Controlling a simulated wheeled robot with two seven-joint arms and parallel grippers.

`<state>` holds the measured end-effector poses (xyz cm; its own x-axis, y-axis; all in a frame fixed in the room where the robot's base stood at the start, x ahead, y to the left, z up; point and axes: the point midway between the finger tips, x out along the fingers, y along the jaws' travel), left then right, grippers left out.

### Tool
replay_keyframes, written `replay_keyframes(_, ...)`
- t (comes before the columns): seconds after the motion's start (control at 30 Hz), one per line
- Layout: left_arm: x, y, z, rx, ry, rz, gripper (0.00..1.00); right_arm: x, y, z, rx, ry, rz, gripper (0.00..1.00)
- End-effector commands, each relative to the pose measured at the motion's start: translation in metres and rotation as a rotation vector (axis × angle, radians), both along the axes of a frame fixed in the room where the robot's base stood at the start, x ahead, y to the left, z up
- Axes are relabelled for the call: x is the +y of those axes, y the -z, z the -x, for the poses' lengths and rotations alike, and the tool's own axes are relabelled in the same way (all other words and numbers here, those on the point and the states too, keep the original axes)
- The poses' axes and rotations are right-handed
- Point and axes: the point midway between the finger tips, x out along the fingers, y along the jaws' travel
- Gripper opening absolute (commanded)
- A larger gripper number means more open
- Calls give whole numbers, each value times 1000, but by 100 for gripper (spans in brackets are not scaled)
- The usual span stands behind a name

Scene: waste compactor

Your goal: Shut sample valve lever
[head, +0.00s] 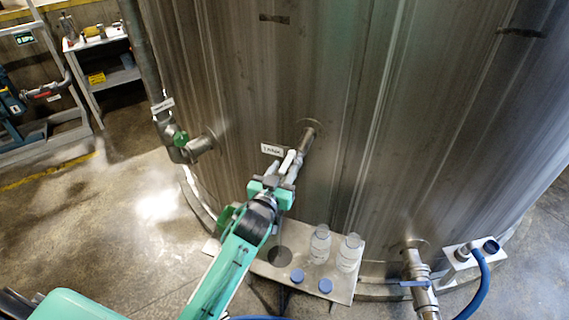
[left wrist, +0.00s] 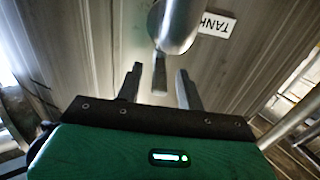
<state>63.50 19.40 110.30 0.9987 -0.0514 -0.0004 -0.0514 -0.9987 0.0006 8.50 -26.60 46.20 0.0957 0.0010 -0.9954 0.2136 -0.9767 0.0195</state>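The sample valve's metal pipe (head: 309,136) sticks out of the big steel tank, beside a small white label. My left gripper (head: 289,164) is right at this pipe and covers much of the valve in the head view. In the left wrist view, the gripper (left wrist: 159,70) has its two dark fingers apart. A narrow grey lever (left wrist: 160,76) hangs below the round pipe end (left wrist: 178,26) and lies in the gap between the fingers. It appears clear of both fingers; its depth relative to the tips is hard to judge. My right gripper is out of view.
Below the valve a metal shelf (head: 262,268) holds two clear bottles (head: 319,244) and two blue caps (head: 297,275). A lower right valve (head: 414,270) and a blue hose (head: 482,285) stand beyond the shelf.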

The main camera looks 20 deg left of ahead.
Motion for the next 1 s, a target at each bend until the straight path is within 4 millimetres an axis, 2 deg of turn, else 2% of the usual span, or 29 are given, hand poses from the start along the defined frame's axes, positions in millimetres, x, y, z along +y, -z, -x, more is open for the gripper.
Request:
replay_keyframes(0.2, -1, 0, -14, 0, 0, -2, 38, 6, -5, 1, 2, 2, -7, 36)
replay_keyframes(0.47, -1, 1, -15, 0, 0, -1, 38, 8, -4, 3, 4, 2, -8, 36)
replay_keyframes(0.5, -1, 0, -15, 0, 0, -1, 36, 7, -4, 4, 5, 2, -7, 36)
replay_keyframes(0.7, -1, 0, -15, 0, 0, -1, 0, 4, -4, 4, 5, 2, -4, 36)
replay_keyframes(1.0, 1, 0, -15, 0, 5, -1, 0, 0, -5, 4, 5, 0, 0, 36)
